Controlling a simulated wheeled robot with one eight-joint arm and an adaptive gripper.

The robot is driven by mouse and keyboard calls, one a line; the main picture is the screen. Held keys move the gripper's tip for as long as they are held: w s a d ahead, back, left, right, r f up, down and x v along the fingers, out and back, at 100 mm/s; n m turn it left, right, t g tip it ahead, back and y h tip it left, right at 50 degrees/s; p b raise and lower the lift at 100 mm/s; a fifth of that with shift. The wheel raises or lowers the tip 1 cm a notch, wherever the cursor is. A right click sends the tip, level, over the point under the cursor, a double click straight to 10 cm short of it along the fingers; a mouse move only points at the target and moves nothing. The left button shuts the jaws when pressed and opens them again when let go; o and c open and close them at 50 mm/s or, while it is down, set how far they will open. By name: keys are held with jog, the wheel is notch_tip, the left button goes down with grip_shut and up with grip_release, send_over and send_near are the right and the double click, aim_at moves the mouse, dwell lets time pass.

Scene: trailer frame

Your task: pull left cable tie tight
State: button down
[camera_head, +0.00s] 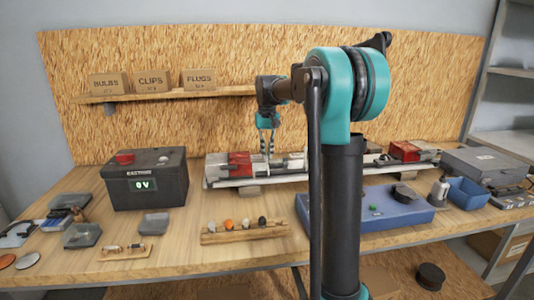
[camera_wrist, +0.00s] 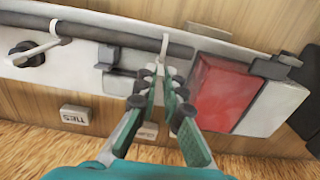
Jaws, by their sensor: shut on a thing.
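In the wrist view my gripper (camera_wrist: 160,76) is shut on the tail of a white cable tie (camera_wrist: 165,45). The tie stands at a dark cable (camera_wrist: 118,32) that runs along the pale trailer frame (camera_wrist: 225,50). How closely the tie sits around the cable is hard to tell. A second white cable tie (camera_wrist: 38,50) is on the cable at the left of the wrist view, apart from my gripper. In the head view my gripper (camera_head: 267,150) points down over the frame (camera_head: 228,182), just right of a red lamp block (camera_head: 240,160); the ties are too small to make out there.
In the wrist view a red block (camera_wrist: 218,90) is close to the right of my fingers, and a grey clip (camera_wrist: 118,65) is close to the left. A black battery box (camera_head: 150,180) and a blue case (camera_head: 385,212) stand on the bench. A box shelf (camera_head: 180,94) hangs behind.

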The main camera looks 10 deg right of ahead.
jog(key=shift+r, duration=1.35)
jog(key=c, duration=1.6)
grip_release()
jog(key=shift+r, duration=0.1)
notch_tip(320, 180, up, 12)
jog(key=shift+f, duration=0.1)
jog(key=shift+s, duration=0.1)
